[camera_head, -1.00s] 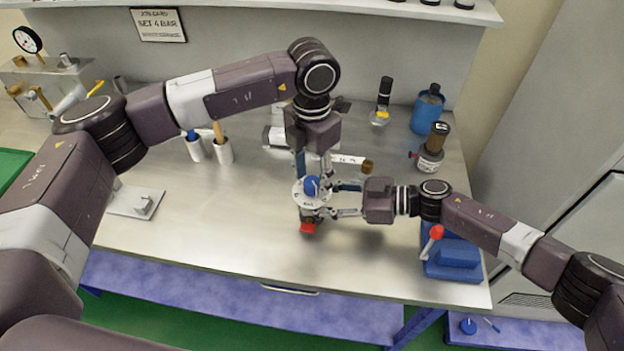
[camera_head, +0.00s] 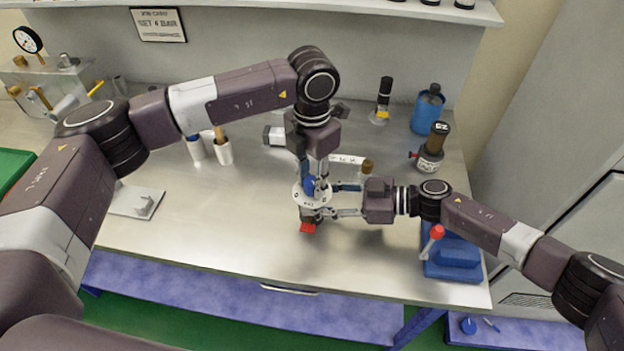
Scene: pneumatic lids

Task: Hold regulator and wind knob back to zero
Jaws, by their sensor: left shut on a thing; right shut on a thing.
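The regulator (camera_head: 307,228) is held a little above the bench, roughly upright, with a white dial plate (camera_head: 304,203), a blue knob (camera_head: 310,187) on top and a red part at its lower end. My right gripper (camera_head: 334,201) comes from the right and is shut on the regulator's body below the plate. My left gripper (camera_head: 310,181) points down from above and is shut on the blue knob. The fingers partly cover the knob and the body, and the knob's pointer cannot be read.
On the steel bench (camera_head: 220,230), a blue vise with a red-tipped handle (camera_head: 455,255) stands at right. Bottles (camera_head: 428,110) stand behind it. White cups (camera_head: 224,152), a grey stand (camera_head: 137,201) and a gauge rig (camera_head: 50,80) are at left. The front middle is clear.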

